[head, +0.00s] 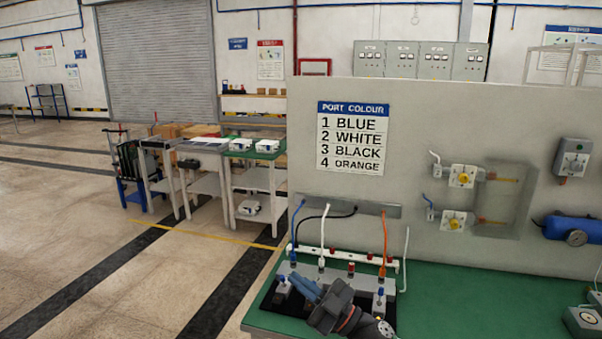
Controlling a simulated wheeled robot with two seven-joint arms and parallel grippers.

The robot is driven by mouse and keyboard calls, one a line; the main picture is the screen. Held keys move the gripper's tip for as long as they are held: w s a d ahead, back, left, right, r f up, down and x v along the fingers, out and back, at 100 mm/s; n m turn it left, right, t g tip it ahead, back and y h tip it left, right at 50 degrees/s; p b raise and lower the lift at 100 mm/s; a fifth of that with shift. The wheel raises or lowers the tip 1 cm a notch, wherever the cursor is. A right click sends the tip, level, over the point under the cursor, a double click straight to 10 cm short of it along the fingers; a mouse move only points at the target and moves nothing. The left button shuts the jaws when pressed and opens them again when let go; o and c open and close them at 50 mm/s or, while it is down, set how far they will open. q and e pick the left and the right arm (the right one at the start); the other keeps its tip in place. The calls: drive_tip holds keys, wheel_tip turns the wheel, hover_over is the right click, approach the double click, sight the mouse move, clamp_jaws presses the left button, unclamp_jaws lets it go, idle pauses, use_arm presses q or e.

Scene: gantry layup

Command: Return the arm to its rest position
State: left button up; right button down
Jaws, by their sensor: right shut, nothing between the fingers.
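My right gripper (303,287) is low in the head view, over the front of the grey port block (340,279) on the green bench. Its bluish fingers are shut and empty, pointing up and left. My arm hides part of the block. A blue cable (297,217), a white cable (324,232) and an orange cable (384,238) hang from a grey wall strip down to the block. A black cable (335,215) curves left from the strip; its lower end is hard to tell. My left gripper is not in view.
A grey panel (450,130) with a port colour sign (353,139) stands behind the green bench (460,309). Yellow-knobbed valves (462,177) and a blue cylinder (575,228) are on the right.

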drive_tip(key=s+d+f+m+t+h, duration=0.2)
drive_tip(key=d+f+m+t+h, duration=0.1)
drive_tip(key=d+f+m+h, duration=0.5)
drive_tip(key=s+d+f+m+t+h, duration=0.2)
drive_tip(key=d+f+m+h, duration=0.55)
drive_tip(key=f+h, duration=0.3)
drive_tip(key=s+d+f+g+h, duration=0.15)
drive_tip(key=s+f+g, duration=0.3)
drive_tip(key=s, duration=0.45)
drive_tip(key=s+d+f+m+g, duration=0.1)
drive_tip(key=s+d+f+g, duration=0.25)
drive_tip(key=s+f, duration=0.4)
drive_tip(key=s+d+f+g+h, duration=0.1)
drive_tip(key=s+f+g, duration=0.3)
drive_tip(key=s, duration=0.6)
drive_tip(key=s+a+f+g, duration=0.1)
drive_tip(key=s+a+f, duration=0.1)
drive_tip(key=f, duration=1.5)
drive_tip(key=s+a+f+g+y, duration=0.1)
drive_tip(key=a+f, duration=0.1)
drive_tip(key=f, duration=1.5)
drive_tip(key=shift+s+a, duration=0.15)
drive_tip(key=shift+s, duration=0.25)
